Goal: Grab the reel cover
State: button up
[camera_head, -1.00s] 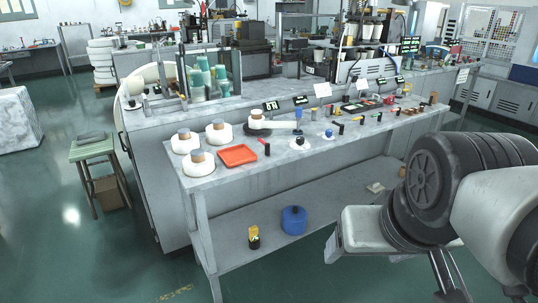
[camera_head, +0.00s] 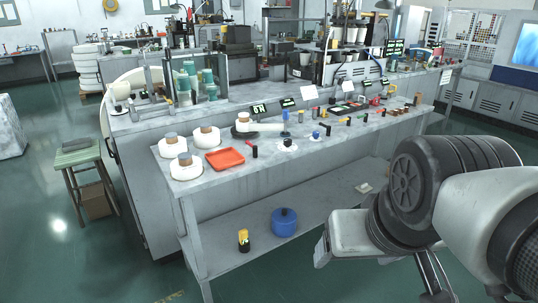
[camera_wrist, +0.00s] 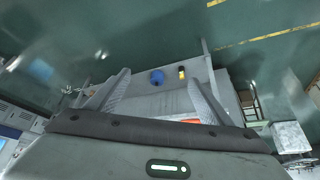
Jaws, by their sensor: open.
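I cannot tell for sure which piece is the reel cover. A small white disc with a dark knob (camera_head: 288,145) lies on the near bench, beside a blue-topped tool (camera_head: 286,118).
The near bench (camera_head: 330,150) also holds a red tray (camera_head: 225,159) and several small tools. A blue pot (camera_head: 284,222) and a yellow-black item (camera_head: 243,241) sit on its lower shelf. A green stool (camera_head: 77,155) stands left. The green floor in front is open.

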aim_at(284, 219)
jog(key=i+u, duration=0.25)
jog(key=i, duration=0.3)
jog(key=i+l+u, duration=0.1)
jog(key=i+u, duration=0.2)
jog(key=i, duration=0.2)
jog(key=i+l, duration=0.1)
jog(key=l, duration=0.25)
jog(key=i+j+u, duration=0.25)
jog(key=i, duration=0.2)
jog(key=l, duration=0.1)
